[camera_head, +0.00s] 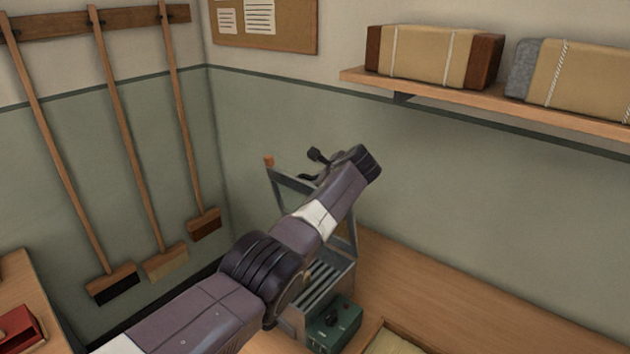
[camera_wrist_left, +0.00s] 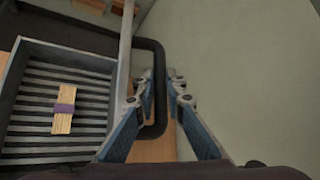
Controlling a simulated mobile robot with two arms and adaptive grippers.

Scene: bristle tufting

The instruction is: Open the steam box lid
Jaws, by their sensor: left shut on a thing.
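The steam box (camera_head: 345,270) is a grey metal box on the bench, with a slatted rack inside that is exposed to view. A grey frame (camera_head: 275,192), which looks like its raised lid, stands up at the back, partly hidden by my left arm. The wrist view shows the slatted inside of the box (camera_wrist_left: 30,135) and a pale bristle bundle (camera_wrist_left: 63,110) with a purple band on the slats. My left gripper (camera_wrist_left: 167,80) has its blue-padded fingers shut on a dark bent bar (camera_wrist_left: 160,62), which looks like the lid handle. My right gripper is not in view.
A green control unit (camera_head: 340,325) sits at the box's front. A wooden tray (camera_head: 375,328) is at the lower right, on the bench (camera_head: 450,290), which is clear to the right. A shelf (camera_head: 430,95) with wrapped bundles is above. Brooms (camera_head: 125,150) hang on the left wall.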

